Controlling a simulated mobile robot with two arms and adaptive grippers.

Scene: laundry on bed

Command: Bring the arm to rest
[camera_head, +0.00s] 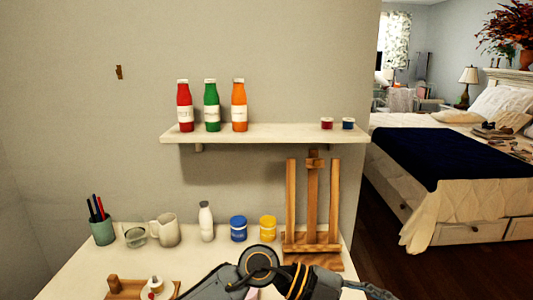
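One of my arms crosses the bottom edge of the head view, in front of the white desk (85,272). It comes in from the left, so I take it as my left arm. Its dark, thin end, which looks like my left gripper (374,290), points right, past the desk's right side and over the dark floor. The fingers are small and partly cut off, so I cannot tell whether they are open or shut. I see nothing clearly held. My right gripper is not in view.
An easel (312,215) stands on the desk just behind the arm. A mug (167,231), white bottle (206,222), blue jar (238,228) and yellow jar (267,228) line the back. A shelf (270,134) holds bottles and small pots. A bed (440,190) stands right.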

